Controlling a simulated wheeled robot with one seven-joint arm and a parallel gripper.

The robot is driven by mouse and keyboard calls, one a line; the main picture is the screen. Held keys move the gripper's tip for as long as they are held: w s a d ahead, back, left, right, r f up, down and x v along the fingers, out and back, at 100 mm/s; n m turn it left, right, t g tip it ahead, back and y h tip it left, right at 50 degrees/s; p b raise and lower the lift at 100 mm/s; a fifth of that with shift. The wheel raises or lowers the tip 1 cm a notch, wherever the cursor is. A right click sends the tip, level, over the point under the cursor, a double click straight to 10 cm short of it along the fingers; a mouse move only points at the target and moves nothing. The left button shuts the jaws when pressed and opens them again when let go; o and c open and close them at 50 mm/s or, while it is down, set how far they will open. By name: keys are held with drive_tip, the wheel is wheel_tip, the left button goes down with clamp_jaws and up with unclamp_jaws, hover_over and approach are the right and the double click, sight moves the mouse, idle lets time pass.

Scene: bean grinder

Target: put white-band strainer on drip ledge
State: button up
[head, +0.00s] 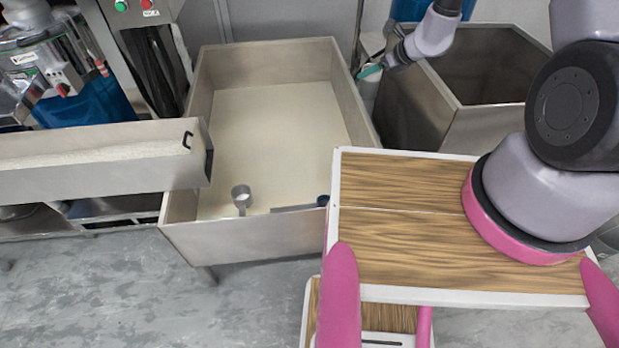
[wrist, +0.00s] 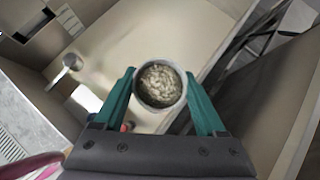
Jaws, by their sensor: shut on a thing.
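My gripper (wrist: 159,74), with teal fingers, is shut on a round pale cup (wrist: 161,104) filled with beige, lumpy stuff. In the head view the cup (head: 369,88) is held upright at the far right corner of the wide basin, partly hidden by the fingers. A pale-banded round piece with a handle (head: 241,193), which looks like the white-band strainer, stands inside the basin near its front wall. It also shows at the left of the wrist view (wrist: 72,62), well apart from my gripper. I cannot make out for sure which edge is the drip ledge.
The wide basin (head: 290,120) has a mostly bare floor. A dark blue piece (head: 323,200) lies at its front right. A metal trough (head: 95,165) reaches over its left side. A deep metal bin (head: 485,125) stands at the right, near my arm.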

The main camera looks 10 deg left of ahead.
drive_tip(key=s+a+f+n+g+y, duration=0.2)
drive_tip(key=s+a+f+n+g, duration=0.3)
drive_tip(key=a+f, duration=0.75)
drive_tip(key=s+a+f+n+g, duration=0.1)
drive_tip(key=s+a+f+n, duration=0.2)
drive_tip(key=s+a+f, duration=0.5)
drive_tip(key=s+a+f+n+g, duration=0.2)
drive_tip(key=s+a+f+n, duration=0.15)
drive_tip(key=s+f, duration=0.7)
drive_tip(key=shift+m, duration=0.25)
drive_tip(key=shift+s+a+f, duration=0.2)
drive_tip(key=shift+s+f, duration=0.1)
drive_tip(key=shift+f, duration=1.25)
drive_tip(key=shift+s+a+f, duration=0.25)
drive_tip(key=shift+s+f, duration=0.1)
drive_tip(key=shift+f, duration=1.15)
drive_tip(key=shift+s+a+f, duration=0.2)
drive_tip(key=shift+s+f, duration=0.1)
drive_tip(key=shift+f, duration=1.25)
